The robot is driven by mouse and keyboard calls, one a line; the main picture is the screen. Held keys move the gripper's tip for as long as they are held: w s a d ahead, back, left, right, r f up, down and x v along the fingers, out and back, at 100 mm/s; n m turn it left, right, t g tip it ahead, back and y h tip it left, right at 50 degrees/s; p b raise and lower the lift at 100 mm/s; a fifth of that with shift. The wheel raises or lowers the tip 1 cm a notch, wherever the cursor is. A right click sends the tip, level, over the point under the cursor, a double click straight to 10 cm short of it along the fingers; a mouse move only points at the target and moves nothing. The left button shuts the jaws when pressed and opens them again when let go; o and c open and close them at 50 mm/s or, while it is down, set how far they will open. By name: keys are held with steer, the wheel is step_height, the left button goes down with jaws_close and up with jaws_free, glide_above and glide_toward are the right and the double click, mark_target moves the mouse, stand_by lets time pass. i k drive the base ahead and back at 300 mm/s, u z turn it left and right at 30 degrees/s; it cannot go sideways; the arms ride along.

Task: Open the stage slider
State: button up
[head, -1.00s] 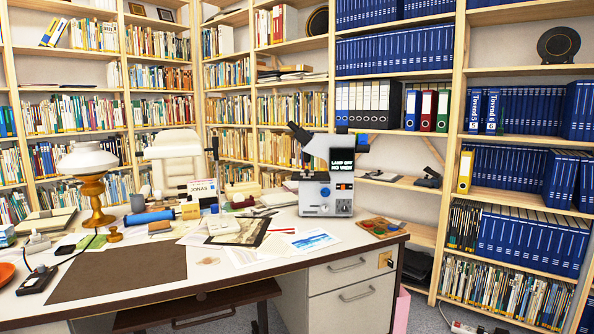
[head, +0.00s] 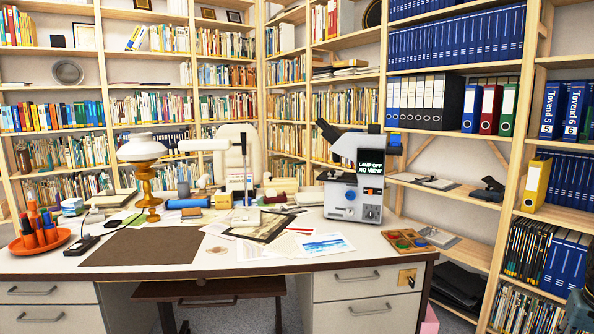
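A grey and white microscope (head: 342,190) stands upright on the right part of the desk. Its dark eyepieces point up and left. Its screen (head: 370,170) reads "LAMP OFF NO VIEW". Blue and dark knobs show on its lower body. The stage slider is too small to tell apart at this distance, so I cannot tell its position. My gripper is not in view. A grey rounded shape at the lower right edge is cut off, and I cannot tell what it is.
The desk (head: 140,262) holds a brown mat (head: 150,247), a brass lamp (head: 147,180), an orange tray (head: 38,245), papers and a colored palette (head: 408,240) beside the microscope. A white drawer unit (head: 365,285) stands below. Full bookshelves line the walls behind.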

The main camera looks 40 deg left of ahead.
mark_target(333, 174)
steer(key=u, duration=0.65)
steer(key=i, duration=1)
steer(key=u, duration=0.6)
